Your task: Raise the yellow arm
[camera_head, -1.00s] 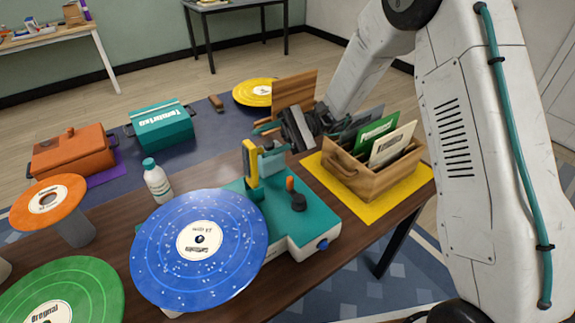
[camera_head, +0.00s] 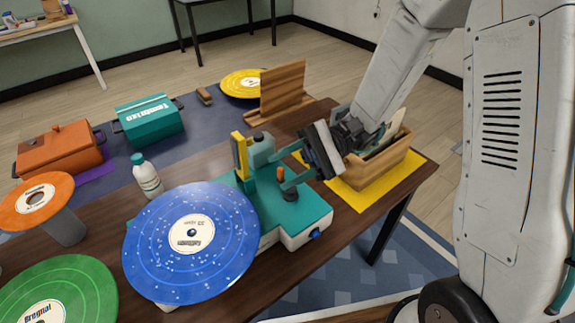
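The yellow arm (camera_head: 241,157) stands upright at the back of the teal-topped turntable (camera_head: 305,212), beside a grey post. A blue speckled record (camera_head: 175,262) lies on the turntable and covers much of it. A small orange knob (camera_head: 281,174) sits on the teal top, right of the yellow arm. My gripper (camera_head: 283,168) reaches in from the right, low over the teal top. Its two teal fingers are apart, one on the far side and one on the near side of the orange knob in the picture. I cannot tell whether they touch it. The yellow arm is left of the fingers.
A wooden crate (camera_head: 402,160) on a yellow mat (camera_head: 421,174) stands close behind my gripper. A white bottle (camera_head: 147,178) is left of the turntable. An orange record (camera_head: 40,200) and a green record (camera_head: 70,300) are further left. A wooden stand (camera_head: 283,88) is behind.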

